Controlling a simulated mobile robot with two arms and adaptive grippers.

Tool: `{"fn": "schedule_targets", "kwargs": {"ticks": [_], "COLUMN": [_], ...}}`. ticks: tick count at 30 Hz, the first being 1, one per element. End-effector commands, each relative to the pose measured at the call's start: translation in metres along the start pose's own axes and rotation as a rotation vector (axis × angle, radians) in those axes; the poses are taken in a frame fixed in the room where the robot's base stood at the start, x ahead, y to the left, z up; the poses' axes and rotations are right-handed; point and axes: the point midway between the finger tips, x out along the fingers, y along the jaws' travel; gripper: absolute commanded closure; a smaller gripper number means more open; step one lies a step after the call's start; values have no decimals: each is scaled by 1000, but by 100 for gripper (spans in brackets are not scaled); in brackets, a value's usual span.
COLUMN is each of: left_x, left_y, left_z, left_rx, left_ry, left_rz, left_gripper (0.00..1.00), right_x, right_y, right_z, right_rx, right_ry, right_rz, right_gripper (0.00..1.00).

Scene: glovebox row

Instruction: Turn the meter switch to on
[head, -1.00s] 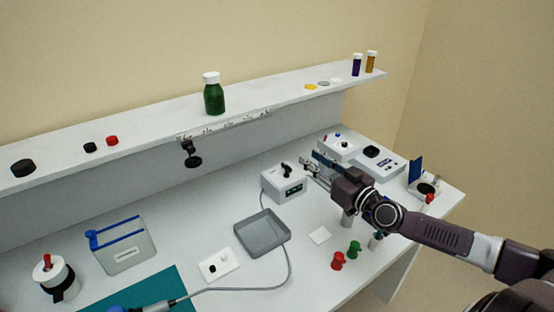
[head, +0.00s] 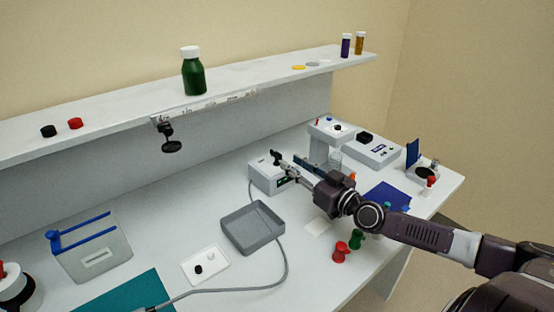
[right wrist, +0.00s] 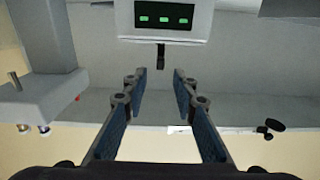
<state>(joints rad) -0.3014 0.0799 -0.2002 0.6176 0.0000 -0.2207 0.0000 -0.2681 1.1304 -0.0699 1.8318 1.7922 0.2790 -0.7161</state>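The meter (head: 262,180) is a pale box on the bench with a cable at its left side. A small black switch (head: 276,155) stands up from its top. In the right wrist view the meter (right wrist: 125,18) is at the top, its dark display showing green marks. The black switch (right wrist: 161,56) hangs below it there, roughly centred between my fingertips. My right gripper (head: 289,170) is at the meter's right side, close to the switch. In the wrist view the right gripper (right wrist: 160,80) is open, with nothing between its pads. My left gripper is out of view.
A grey tray (head: 240,236) lies in front of the meter. Another device (head: 372,154) and a blue sheet (head: 385,197) are to the right. Red (head: 341,252) and green pegs stand below my right arm. A shelf (head: 120,120) runs behind the bench.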

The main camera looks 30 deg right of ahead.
Motion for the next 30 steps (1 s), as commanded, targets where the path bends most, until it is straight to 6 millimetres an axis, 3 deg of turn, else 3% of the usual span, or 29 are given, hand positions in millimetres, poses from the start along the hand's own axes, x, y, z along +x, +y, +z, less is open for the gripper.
{"fn": "schedule_targets", "kwargs": {"ticks": [8, 21, 30], "left_x": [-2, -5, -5], "left_y": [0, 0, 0], "left_z": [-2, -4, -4], "left_rx": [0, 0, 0], "left_ry": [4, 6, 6], "left_rz": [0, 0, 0], "left_gripper": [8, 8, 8], "right_x": [18, 63, 77], "right_y": [1, 1, 0], "right_z": [-2, -2, -1], "right_rx": [1, 2, 1], "right_ry": [4, 3, 0], "right_rz": [3, 2, 0], "right_gripper": [74, 74, 74]}}
